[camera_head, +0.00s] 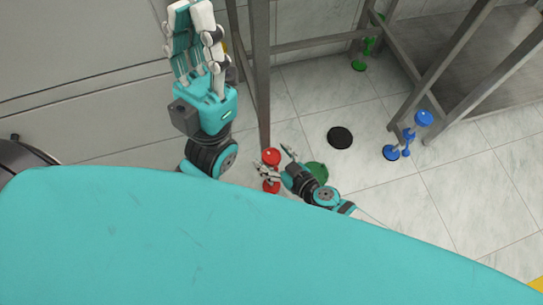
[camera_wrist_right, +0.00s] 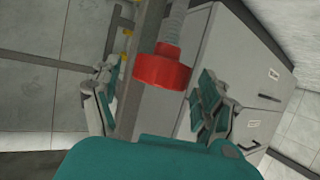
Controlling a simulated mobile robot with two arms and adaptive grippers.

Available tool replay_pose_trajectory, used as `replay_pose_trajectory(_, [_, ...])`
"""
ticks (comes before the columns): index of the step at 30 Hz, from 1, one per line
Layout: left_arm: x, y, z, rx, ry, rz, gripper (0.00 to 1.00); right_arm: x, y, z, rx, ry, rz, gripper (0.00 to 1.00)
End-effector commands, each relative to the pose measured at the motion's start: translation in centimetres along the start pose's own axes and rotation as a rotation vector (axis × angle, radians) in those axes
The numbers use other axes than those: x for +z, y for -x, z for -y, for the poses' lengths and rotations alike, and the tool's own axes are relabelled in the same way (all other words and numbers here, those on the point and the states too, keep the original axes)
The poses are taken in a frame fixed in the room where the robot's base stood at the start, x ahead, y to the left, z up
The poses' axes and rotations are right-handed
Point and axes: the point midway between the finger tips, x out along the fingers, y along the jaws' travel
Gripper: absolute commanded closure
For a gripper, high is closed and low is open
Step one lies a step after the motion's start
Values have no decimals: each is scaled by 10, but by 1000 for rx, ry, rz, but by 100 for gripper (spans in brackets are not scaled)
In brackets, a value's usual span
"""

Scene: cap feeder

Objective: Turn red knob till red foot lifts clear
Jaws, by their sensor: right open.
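The red knob (camera_head: 271,156) is near a metal frame leg, with a red foot (camera_head: 271,187) below it. In the right wrist view the red knob (camera_wrist_right: 163,70) is in the middle, on a threaded rod. My right gripper (camera_head: 278,161) is open at the knob. Its two fingers stand to either side of the knob in the wrist view (camera_wrist_right: 153,95), with gaps visible. My left gripper (camera_head: 190,12) is up at the left, away from the knob; I cannot tell its opening. Whether the foot touches the floor is not clear.
The metal frame leg (camera_head: 261,80) rises close to the knob. A blue foot and knob (camera_head: 423,117) and a green foot (camera_head: 359,65) stand further off. A black disc (camera_head: 340,137) and a green disc (camera_head: 318,172) lie on the tiled floor. Drawers (camera_wrist_right: 235,70) stand behind the knob.

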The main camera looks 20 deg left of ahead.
Motion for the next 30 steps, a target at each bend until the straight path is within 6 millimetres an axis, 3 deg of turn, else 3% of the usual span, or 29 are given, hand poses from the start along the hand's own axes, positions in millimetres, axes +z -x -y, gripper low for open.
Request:
replay_pose_trajectory(12, [1,3,0,0,0,2,100,0,-9,0,1,1,0,22])
replay_pose_trajectory(25, [1,3,0,0,0,3,100,0,-9,0,1,1,0,77])
replay_pose_trajectory(30, [1,3,0,0,0,3,100,0,-9,0,-5,3,0,79])
